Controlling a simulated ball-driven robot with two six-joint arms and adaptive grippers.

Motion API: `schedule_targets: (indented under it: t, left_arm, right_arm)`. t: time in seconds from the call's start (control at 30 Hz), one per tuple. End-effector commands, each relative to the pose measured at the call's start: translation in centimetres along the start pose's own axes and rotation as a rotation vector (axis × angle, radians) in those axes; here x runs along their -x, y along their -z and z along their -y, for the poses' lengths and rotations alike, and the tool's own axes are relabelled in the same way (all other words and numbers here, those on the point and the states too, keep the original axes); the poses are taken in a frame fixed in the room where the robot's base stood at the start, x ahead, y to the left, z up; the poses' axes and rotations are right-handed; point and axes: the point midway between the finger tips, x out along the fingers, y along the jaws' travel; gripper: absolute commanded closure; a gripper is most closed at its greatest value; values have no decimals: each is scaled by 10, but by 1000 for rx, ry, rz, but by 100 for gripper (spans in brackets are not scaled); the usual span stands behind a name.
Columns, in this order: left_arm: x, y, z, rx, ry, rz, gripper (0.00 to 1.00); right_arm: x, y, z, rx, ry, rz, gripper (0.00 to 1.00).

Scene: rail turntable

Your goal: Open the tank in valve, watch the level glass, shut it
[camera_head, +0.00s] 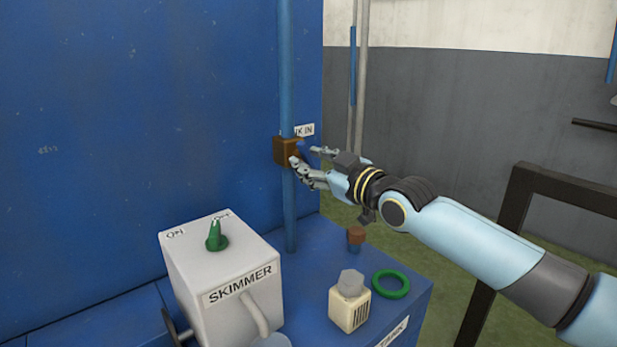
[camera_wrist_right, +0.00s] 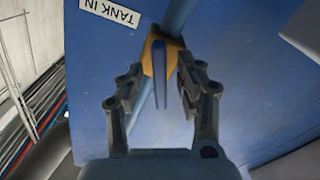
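The tank in valve has a brown body (camera_head: 285,151) on a vertical blue pipe (camera_head: 287,70), beside a partly covered "TANK IN" label (camera_head: 305,130). The label also shows in the right wrist view (camera_wrist_right: 110,12). There the valve body looks orange (camera_wrist_right: 150,58), and its blue lever (camera_wrist_right: 159,78) points toward my right gripper (camera_wrist_right: 155,95). The gripper is open, with a finger on each side of the lever and gaps on both sides. In the head view my right gripper (camera_head: 307,163) is at the valve's right side. I cannot make out a level glass. My left gripper is not in view.
A white SKIMMER box (camera_head: 190,270) with a green knob (camera_head: 215,237) stands below left. A cream bottle (camera_head: 349,310), a green ring (camera_head: 391,284) and a small brown-topped blue piece (camera_head: 356,238) are on the blue ledge. A dark frame (camera_head: 513,215) stands at right.

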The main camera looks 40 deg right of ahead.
Motion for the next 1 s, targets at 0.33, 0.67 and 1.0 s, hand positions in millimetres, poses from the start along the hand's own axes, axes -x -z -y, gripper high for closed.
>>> schedule_targets:
  t: [0.33, 0.67, 1.0]
  left_arm:
    - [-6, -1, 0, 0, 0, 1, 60]
    - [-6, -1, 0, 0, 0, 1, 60]
    - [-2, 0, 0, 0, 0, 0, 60]
  right_arm:
    - [-10, 1, 0, 1, 2, -1, 64]
    - [-10, 1, 0, 1, 2, -1, 97]
    - [-10, 2, 0, -110, 2, 0, 100]
